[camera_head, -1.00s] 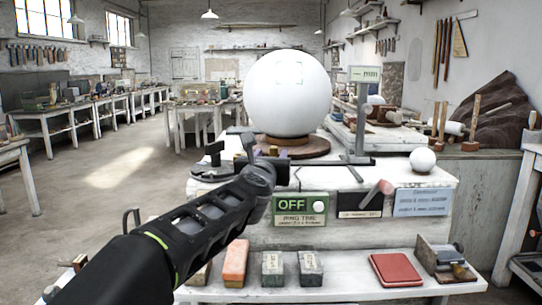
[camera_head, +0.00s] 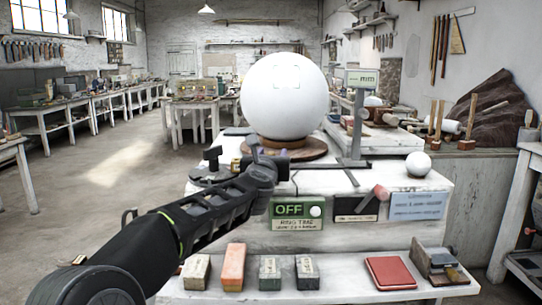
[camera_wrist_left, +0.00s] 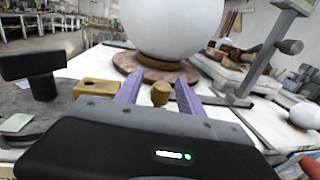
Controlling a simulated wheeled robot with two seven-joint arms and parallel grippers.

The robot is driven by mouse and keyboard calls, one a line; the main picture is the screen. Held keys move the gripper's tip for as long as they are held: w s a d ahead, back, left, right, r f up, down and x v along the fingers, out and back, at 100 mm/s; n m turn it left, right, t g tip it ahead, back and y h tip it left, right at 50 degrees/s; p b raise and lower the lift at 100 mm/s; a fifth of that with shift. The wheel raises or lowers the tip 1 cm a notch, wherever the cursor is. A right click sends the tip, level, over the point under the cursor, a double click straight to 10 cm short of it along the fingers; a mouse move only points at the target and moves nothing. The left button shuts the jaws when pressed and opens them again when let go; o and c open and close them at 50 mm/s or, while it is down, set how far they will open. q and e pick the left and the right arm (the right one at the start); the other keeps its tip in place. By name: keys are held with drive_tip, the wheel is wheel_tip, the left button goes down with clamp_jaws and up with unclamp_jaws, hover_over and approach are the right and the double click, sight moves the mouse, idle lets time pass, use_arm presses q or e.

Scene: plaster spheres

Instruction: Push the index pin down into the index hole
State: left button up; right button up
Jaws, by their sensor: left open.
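A small brass knob (camera_wrist_left: 160,94), which looks like the index pin, stands upright in the left wrist view in front of the round wooden turntable base (camera_wrist_left: 145,76). My left gripper (camera_wrist_left: 157,88) is open, with one purple finger on each side of the knob. I cannot tell whether the fingers touch it. The index hole is not visible. A large white sphere (camera_head: 284,96) sits on the turntable base (camera_head: 300,149). In the head view my left gripper (camera_head: 283,157) is low in front of that base, its fingers mostly hidden by its own body. My right gripper is not in view.
A black knob (camera_head: 213,155) stands left of my gripper; a tan block (camera_wrist_left: 97,88) lies nearer. A gauge post (camera_head: 358,125) rises to the right, with a small white ball (camera_head: 418,164) beyond. An OFF sign (camera_head: 296,210) is on the bench front.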

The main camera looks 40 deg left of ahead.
use_arm(q)
drive_tip(key=shift+w+a, duration=0.2)
drive_tip(key=shift+w, duration=0.3)
clamp_jaws()
idle(0.5)
